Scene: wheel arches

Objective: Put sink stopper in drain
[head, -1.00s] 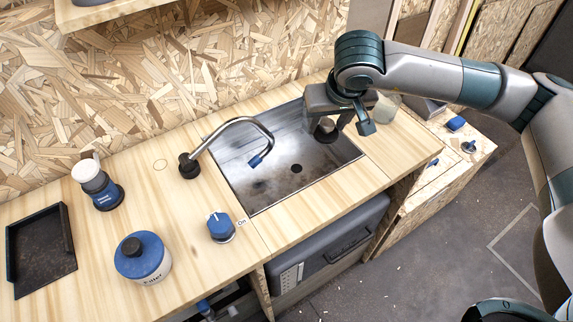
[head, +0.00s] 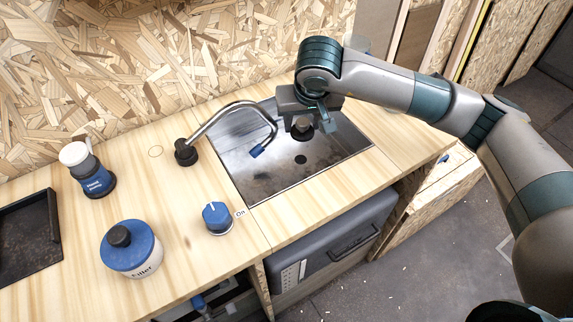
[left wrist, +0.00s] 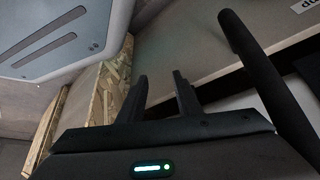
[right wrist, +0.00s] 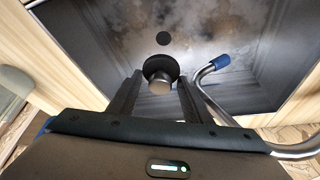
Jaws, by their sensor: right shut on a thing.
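The sink (head: 262,178) is a metal basin set in the wooden counter. Its drain (head: 300,159) is a dark round hole in the basin floor; it also shows in the right wrist view (right wrist: 163,38). My right gripper (head: 303,122) is over the back right part of the sink. It is shut on the dark round sink stopper (right wrist: 161,67), which has a lighter knob and sits between the fingertips, apart from the drain. In the head view the stopper (head: 302,132) shows below the gripper. My left gripper (left wrist: 160,82) is open and empty, away from the sink.
A curved faucet (head: 240,110) with a blue tip reaches over the sink, left of my right gripper.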

